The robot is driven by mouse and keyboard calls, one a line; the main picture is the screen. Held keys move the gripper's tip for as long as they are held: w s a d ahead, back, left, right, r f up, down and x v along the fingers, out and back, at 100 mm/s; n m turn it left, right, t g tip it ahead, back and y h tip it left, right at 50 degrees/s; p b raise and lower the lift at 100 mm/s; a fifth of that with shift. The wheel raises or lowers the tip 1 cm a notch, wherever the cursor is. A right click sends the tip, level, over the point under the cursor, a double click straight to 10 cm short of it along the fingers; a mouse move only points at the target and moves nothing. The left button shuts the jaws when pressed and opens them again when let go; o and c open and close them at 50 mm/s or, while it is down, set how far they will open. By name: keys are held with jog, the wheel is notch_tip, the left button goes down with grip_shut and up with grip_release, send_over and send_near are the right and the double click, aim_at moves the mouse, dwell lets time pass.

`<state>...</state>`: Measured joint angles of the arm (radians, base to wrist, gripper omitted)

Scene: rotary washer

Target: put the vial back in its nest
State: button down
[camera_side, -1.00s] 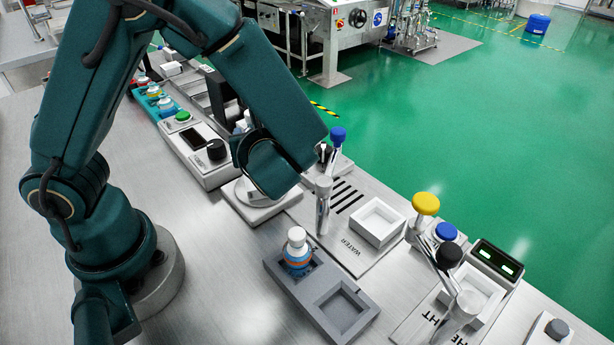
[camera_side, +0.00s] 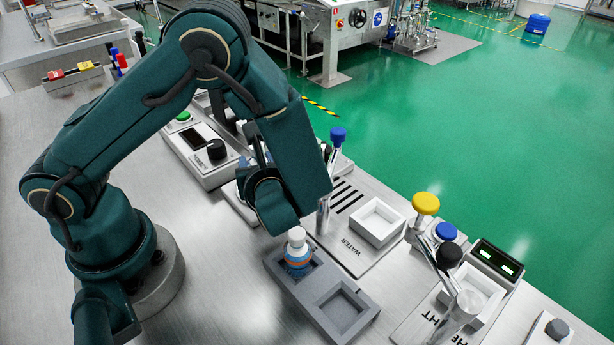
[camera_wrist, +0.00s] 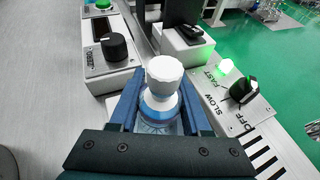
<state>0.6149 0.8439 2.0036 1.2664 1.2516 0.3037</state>
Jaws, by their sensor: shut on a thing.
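In the wrist view a vial (camera_wrist: 161,108) with a white cap and a blue band stands between the two blue fingers of my gripper (camera_wrist: 160,98), which is shut on it. Its lower part is hidden. In the side view my arm's end covers most of the gripper and the held vial. A grey tray (camera_side: 322,318) has two square recesses. A second white-capped bottle (camera_side: 298,254) with an orange and blue label stands in its left recess. The right recess (camera_side: 342,309) is empty. My wrist is just behind and above that bottle.
A control box with a black knob (camera_side: 216,149) stands behind my gripper. The wrist view shows a SLOW/FAST dial (camera_wrist: 243,89) and a lit green lamp (camera_wrist: 225,66). A tap and white basin (camera_side: 378,222) are right of my wrist.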

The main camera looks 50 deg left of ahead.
jog(key=shift+c, duration=1.8)
grip_release()
jog(key=shift+f, duration=0.1)
jog(key=shift+o, duration=0.5)
jog(key=shift+v, duration=2.6)
jog(key=shift+f, duration=0.1)
